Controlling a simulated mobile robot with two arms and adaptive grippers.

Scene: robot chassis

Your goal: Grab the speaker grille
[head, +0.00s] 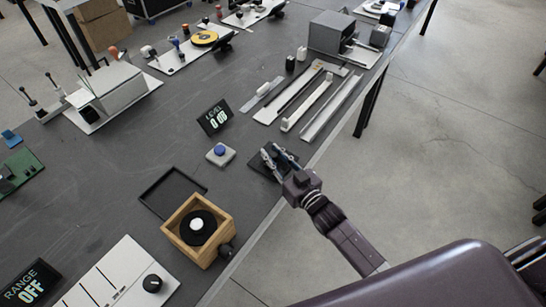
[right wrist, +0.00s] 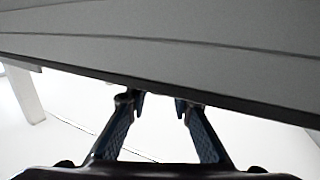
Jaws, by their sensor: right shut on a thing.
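The speaker grille (head: 258,165) looks like a small dark square panel at the table's right edge in the head view. My right gripper (head: 273,156) is shut on it, and its fingers cover part of it. In the right wrist view the two fingertips (right wrist: 158,99) stand a little apart, against a dark edge under a wide grey surface; the held part cannot be made out there. The wooden speaker box (head: 219,242) with a black cone and white centre stands to the lower left of the gripper. My left gripper is not in view.
A flat black frame (head: 148,193) lies beside the speaker box. A blue button on a grey base (head: 225,159) and a level display (head: 214,118) are close to the gripper. Slider rails (head: 291,97) lie farther back. Floor is open to the right.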

